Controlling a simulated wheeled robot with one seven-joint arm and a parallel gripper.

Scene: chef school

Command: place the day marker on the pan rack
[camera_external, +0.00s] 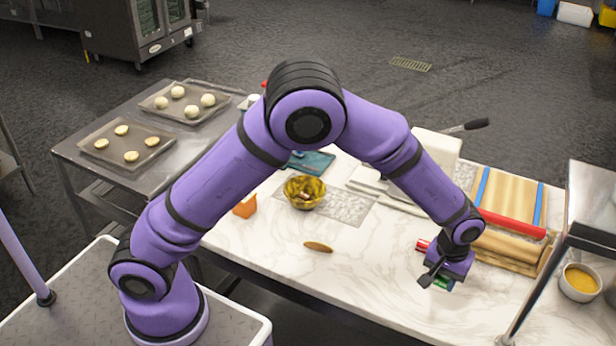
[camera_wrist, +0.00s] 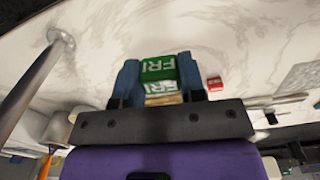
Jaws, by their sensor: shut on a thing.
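The day marker is a small green block with white "FRI" lettering (camera_wrist: 158,70), gripped between the two blue-grey fingers of my gripper (camera_wrist: 159,78) in the wrist view. In the external view my gripper (camera_external: 438,279) points down above the marble counter's right part, and a bit of the green marker (camera_external: 442,284) shows beneath it. A metal rack or cart holding two sheet pans (camera_external: 75,150) stands at the left, far from my gripper. I cannot tell for certain that it is the pan rack; a metal shelf unit (camera_external: 594,195) also stands at the right edge.
Trays with dough balls (camera_external: 186,115) and rounds (camera_external: 123,157) cover much of the left rack's top. A gold bowl (camera_external: 304,205), a wooden piece (camera_external: 318,247) and a red rolling pin (camera_external: 512,223) lie on the counter. A small red block (camera_wrist: 214,83) lies near my gripper.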

